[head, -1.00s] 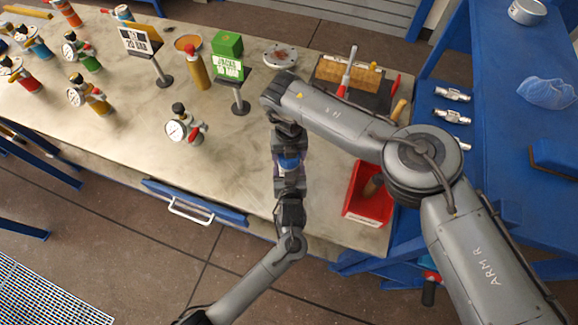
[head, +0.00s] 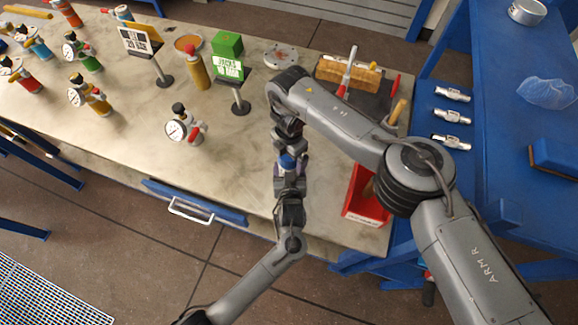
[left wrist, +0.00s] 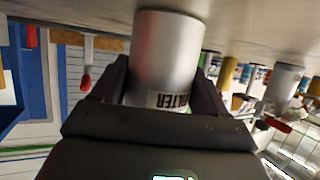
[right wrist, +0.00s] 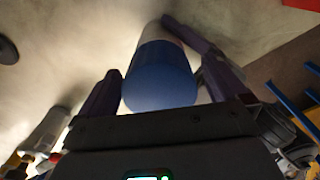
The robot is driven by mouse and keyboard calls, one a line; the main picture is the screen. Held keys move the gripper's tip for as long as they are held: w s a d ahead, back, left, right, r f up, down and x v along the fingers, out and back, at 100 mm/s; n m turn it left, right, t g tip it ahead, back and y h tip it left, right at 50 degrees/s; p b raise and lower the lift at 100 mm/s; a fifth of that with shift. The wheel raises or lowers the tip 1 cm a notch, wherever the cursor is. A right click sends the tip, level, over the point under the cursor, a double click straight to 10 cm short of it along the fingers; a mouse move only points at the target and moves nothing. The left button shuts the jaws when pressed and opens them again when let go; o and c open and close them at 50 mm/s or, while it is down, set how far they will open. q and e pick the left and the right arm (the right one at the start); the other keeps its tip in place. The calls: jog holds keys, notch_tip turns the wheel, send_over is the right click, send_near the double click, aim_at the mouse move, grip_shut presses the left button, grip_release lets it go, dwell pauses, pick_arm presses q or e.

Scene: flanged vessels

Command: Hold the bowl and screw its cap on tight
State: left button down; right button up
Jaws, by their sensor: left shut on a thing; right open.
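The bowl is a silver cylinder (left wrist: 168,60) with dark lettering that appears upside down in the left wrist view. My left gripper (head: 288,176) is shut around it, a finger on each side. The blue cap (head: 287,162) sits at the bowl's end facing my right gripper, and shows large in the right wrist view (right wrist: 160,78). I cannot tell how tightly it is seated. My right gripper (head: 288,146) is just beyond the cap in the head view. Its fingers are open on either side of the cap, with a visible gap at the left finger.
The bench (head: 130,130) lies below, with a red bin (head: 366,200) to the right of the grippers.

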jog(key=shift+r, duration=2.25)
